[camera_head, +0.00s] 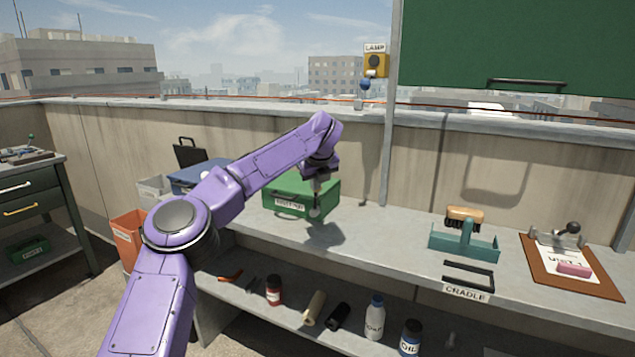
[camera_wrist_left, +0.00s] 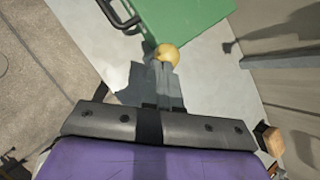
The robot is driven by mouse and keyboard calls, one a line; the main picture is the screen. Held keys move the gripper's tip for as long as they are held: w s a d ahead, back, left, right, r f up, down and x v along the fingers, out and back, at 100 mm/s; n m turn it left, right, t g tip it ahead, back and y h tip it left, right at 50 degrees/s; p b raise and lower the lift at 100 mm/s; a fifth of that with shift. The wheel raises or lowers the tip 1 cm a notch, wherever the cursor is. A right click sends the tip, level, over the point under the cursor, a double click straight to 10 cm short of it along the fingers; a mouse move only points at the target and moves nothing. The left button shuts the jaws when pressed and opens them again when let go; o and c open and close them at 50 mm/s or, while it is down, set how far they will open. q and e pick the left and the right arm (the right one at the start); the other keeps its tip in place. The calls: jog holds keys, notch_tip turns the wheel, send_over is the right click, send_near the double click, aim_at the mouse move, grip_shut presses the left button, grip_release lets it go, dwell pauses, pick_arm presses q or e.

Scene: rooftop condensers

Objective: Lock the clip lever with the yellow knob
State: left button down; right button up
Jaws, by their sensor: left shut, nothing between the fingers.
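A round yellow knob (camera_wrist_left: 167,53) shows in the left wrist view, right at the tips of my left gripper (camera_wrist_left: 169,78), beside the green box (camera_wrist_left: 185,20). I cannot tell whether they touch. In the head view my left gripper (camera_head: 317,196) points down at the right front of the green box (camera_head: 322,190), shut with nothing held. The lever's arm and base are mostly hidden by the gripper. My right gripper is not in view.
The bench (camera_head: 375,235) is clear between the green box and the teal brush holder (camera_head: 470,245). A black cradle (camera_head: 468,277) and a clipboard (camera_head: 535,262) with a dark-knobbed clip (camera_head: 572,228) lie right. A blue box (camera_head: 188,178) stands left, partly behind my arm.

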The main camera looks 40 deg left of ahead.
pick_arm(q)
jog(key=shift+r, duration=0.1)
dwell(0.3)
jog(key=a+p+v, duration=0.1)
jog(key=p+v, duration=0.3)
jog(key=v, duration=0.7)
jog(key=shift+r+p, duration=0.35)
jog(key=shift+r, duration=0.05)
jog(key=shift+w+a, duration=0.1)
jog(key=shift+w, duration=0.05)
